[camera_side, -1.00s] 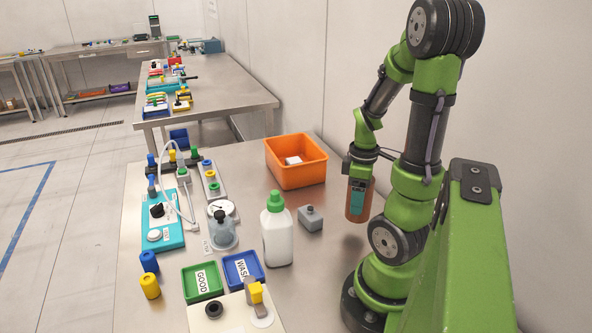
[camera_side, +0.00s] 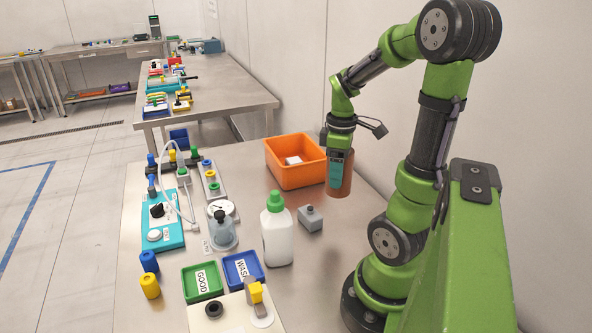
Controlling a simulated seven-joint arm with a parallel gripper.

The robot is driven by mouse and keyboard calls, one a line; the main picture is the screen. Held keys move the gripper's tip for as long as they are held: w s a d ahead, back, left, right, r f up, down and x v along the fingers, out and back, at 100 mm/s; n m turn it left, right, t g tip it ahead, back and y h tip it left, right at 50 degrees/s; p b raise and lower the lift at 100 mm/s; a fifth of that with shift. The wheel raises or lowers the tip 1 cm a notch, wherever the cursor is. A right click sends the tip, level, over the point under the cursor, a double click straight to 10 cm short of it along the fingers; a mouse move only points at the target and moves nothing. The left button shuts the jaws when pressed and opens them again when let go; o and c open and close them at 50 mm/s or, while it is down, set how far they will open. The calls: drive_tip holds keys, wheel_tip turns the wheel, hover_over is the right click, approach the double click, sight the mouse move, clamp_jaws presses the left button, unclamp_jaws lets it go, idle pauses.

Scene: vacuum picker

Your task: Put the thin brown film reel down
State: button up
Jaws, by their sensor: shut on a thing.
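The brown film reel (camera_side: 345,182) shows as a brown shape with a rounded lower edge at the end of my arm, to the right of the orange bin. My gripper (camera_side: 337,168) points down and is shut on the reel. My gripper's green and teal housing covers part of the reel, and the fingertips are hard to make out. I cannot tell whether the reel's lower edge touches the table.
The orange bin (camera_side: 282,172) has a white item (camera_side: 293,160) inside. A small grey block (camera_side: 310,219) and a white bottle with a green cap (camera_side: 277,238) stand nearer. Green (camera_side: 202,281) and blue (camera_side: 243,268) trays lie farther left. Bare steel table (camera_side: 335,235) lies below the reel.

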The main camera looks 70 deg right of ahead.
drive_tip(key=w+a+f, duration=0.1)
drive_tip(key=w+a, duration=0.2)
drive_tip(key=w, duration=1.2)
drive_tip(key=shift+n, duration=0.4)
drive_tip(key=shift+w+d+f, duration=1.2)
drive_tip(key=shift+w+f, duration=0.5)
drive_tip(key=shift+w, duration=0.65)
drive_tip(key=shift+w+d+f, duration=1.2)
drive_tip(key=shift+w+f, duration=0.45)
drive_tip(key=shift+w, duration=0.7)
drive_tip(key=shift+w+d+f, duration=1.2)
drive_tip(key=shift+w+f, duration=0.5)
drive_tip(key=shift+w, duration=0.65)
drive_tip(key=shift+f, duration=0.15)
drive_tip(key=o, duration=1.2)
drive_tip(key=shift+c, duration=0.2)
